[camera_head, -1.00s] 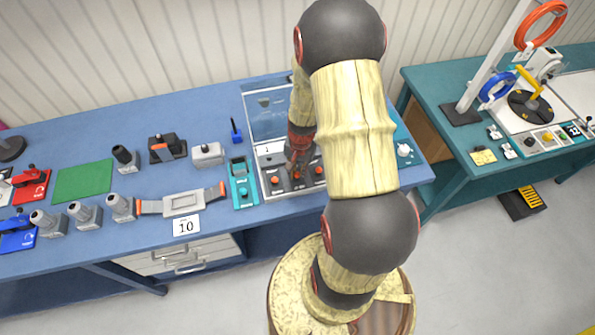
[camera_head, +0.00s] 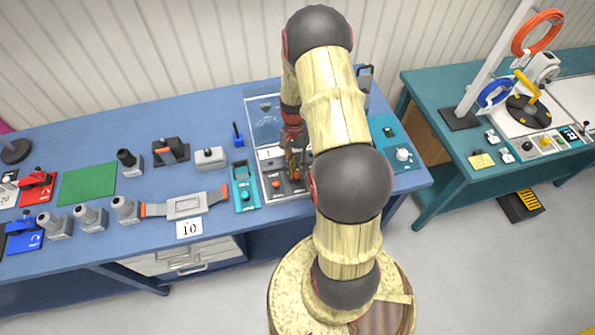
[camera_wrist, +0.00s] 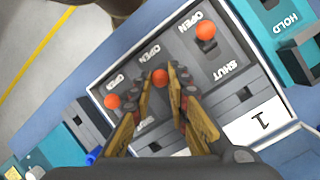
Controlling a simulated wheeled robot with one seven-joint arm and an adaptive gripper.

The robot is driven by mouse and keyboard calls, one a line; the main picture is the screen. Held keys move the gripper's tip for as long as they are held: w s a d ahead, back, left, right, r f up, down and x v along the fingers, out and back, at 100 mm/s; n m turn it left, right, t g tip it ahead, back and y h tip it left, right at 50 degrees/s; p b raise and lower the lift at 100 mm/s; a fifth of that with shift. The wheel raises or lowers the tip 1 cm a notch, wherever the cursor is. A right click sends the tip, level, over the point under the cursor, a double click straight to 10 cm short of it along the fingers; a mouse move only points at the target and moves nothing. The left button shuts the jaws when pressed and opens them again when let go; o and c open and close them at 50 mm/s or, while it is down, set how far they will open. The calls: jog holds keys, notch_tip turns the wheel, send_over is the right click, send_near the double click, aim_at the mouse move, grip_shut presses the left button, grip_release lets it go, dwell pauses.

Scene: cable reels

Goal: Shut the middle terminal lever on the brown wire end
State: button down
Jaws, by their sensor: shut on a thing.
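The terminal panel (camera_wrist: 250,98) lies on the blue bench and also shows in the head view (camera_head: 272,199). It has three orange-knobbed levers marked OPEN and SHUT. In the wrist view, the middle knob (camera_wrist: 160,77) sits between the fingertips of my gripper (camera_wrist: 159,75), which is shut on that lever. The right knob (camera_wrist: 205,30) and the left knob (camera_wrist: 112,101) stand free near their OPEN marks. In the head view my gripper (camera_head: 295,165) is low over the panel. My fingers hide the middle SHUT mark. I cannot make out the brown wire end.
A teal HOLD device (camera_wrist: 285,45) stands close beside the panel. In the head view a clear cover (camera_head: 264,118) rises behind the panel. Grey connectors (camera_head: 125,208) and a strap tool (camera_head: 186,205) lie to the left. A second teal bench (camera_head: 460,180) stands right.

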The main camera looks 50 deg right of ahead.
jog(key=shift+w+d+f+g+y, duration=0.1)
jog(key=shift+w+d+g+y, duration=0.1)
jog(key=shift+w+g+y, duration=0.25)
jog(key=shift+w+d+f+g+y, duration=0.1)
jog(key=shift+w+d+g+y, duration=0.1)
jog(key=shift+g, duration=0.45)
jog(key=c, duration=1.7)
grip_release()
jog(key=v, duration=1.2)
jog(key=shift+w, duration=0.15)
